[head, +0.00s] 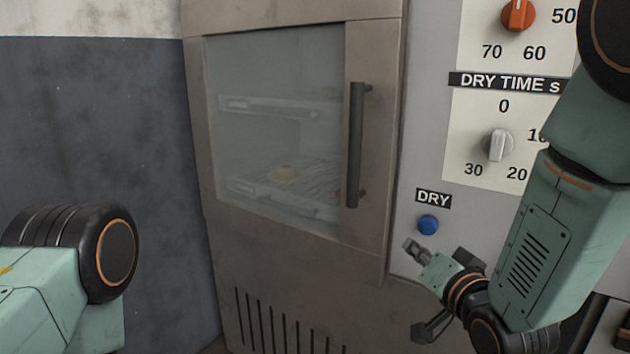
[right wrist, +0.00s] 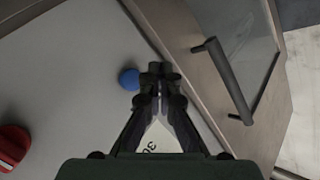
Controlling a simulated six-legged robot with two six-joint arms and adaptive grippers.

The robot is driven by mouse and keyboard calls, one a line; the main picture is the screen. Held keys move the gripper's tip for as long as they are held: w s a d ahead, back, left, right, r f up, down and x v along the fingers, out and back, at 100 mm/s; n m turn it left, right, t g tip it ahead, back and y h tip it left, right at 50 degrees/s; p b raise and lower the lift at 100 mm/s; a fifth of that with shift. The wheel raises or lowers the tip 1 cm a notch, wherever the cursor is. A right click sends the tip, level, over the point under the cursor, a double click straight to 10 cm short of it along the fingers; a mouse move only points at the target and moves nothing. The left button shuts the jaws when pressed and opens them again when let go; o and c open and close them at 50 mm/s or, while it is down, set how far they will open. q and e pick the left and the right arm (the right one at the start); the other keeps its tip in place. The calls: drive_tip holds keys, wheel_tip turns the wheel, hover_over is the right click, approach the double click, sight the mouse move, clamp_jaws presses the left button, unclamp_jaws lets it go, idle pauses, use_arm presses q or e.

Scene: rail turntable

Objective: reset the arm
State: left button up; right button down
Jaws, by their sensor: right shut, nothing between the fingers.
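My right arm comes down from the upper right in the head view. My right gripper (head: 412,246) is shut and empty in front of the grey control panel, just below and left of the blue DRY button (head: 428,225). In the right wrist view my right gripper (right wrist: 157,72) has its fingertips together, with the blue button (right wrist: 129,78) just left of them. Whether the gripper touches the panel I cannot tell. Part of my left arm shows at the lower left of the head view; its gripper is not in view.
A dryer cabinet door (head: 295,226) is closed, with a black vertical handle (head: 355,145). Behind its glass, a yellowish item (head: 285,174) lies on the lower rack. A grey dry-time knob (head: 498,145) and an orange knob (head: 518,14) are on the panel. A dark wall (head: 95,130) stands left.

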drive_tip(key=shift+s+d, duration=0.1)
drive_tip(key=s+d+f+n+g+h+p, duration=0.15)
drive_tip(key=s+f+g, duration=0.35)
drive_tip(key=f, duration=0.5)
drive_tip(key=s+d+f+n+g+h+b, duration=0.1)
drive_tip(key=s+d+f+n+g, duration=0.15)
drive_tip(key=s+f, duration=0.65)
drive_tip(key=s+f+g+p, duration=0.1)
drive_tip(key=s+f+g, duration=0.3)
drive_tip(key=s, duration=0.8)
drive_tip(key=s+d+f+g+p, duration=0.1)
drive_tip(key=s+f+g, duration=0.3)
drive_tip(key=s+f, duration=0.5)
drive_tip(key=s, duration=0.3)
drive_tip(key=shift+s+d+n+h, duration=0.15)
drive_tip(key=shift+s+n+h, duration=0.15)
drive_tip(key=shift+n+h, duration=0.1)
drive_tip(key=shift+g, duration=0.25)
